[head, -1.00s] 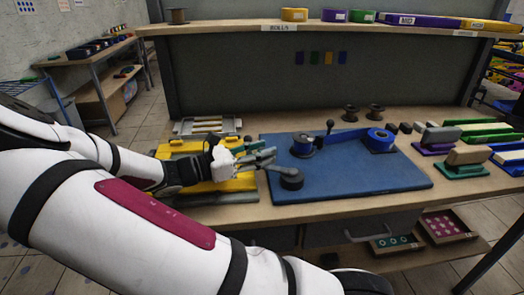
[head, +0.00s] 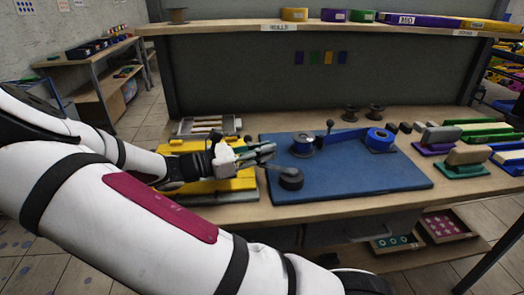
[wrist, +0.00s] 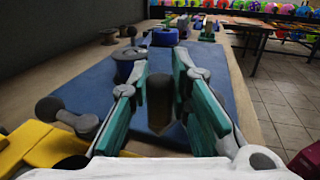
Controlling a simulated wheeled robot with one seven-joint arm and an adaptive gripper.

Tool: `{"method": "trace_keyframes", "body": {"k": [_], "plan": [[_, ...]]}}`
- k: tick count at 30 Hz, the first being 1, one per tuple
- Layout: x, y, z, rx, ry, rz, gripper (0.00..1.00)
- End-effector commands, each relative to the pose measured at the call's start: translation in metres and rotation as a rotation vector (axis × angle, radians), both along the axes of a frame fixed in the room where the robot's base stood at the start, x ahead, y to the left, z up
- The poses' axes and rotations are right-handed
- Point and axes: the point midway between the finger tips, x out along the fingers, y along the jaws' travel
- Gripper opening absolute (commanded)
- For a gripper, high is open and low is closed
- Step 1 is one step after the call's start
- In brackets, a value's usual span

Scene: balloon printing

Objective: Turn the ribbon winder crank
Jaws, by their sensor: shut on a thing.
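The ribbon winder stands on a blue board (head: 400,178). Its blue spool (head: 303,147) is at the back left of the board and also shows in the wrist view (wrist: 130,62). A blue ribbon (head: 340,137) runs from it to a blue roll (head: 381,139) on the right. A dark round crank knob (head: 291,179) with a grey bar is at the board's front left. My gripper (head: 270,152) is over the board's left edge. In the wrist view, its green-padded fingers are on both sides of the dark crank handle (wrist: 160,95). Their exact contact is hard to see.
A yellow fixture (head: 235,184) lies left of the board, beneath my gripper. A dark ball-ended post (head: 330,125) stands behind the ribbon. Dark spools (head: 376,111) stand at the back, and handled blocks (head: 465,158) at the right. The board's right front is clear.

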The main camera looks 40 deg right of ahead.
Motion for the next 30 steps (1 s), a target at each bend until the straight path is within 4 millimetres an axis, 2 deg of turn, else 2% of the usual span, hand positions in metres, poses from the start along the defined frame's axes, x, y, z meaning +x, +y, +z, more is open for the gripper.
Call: {"method": "trace_keyframes", "body": {"k": [16,30], "plan": [[0.010,-0.033,-0.001,0.002,-0.001,-0.386,0.00],[0.009,-0.052,0.001,0.001,-0.001,-0.372,0.00]]}}
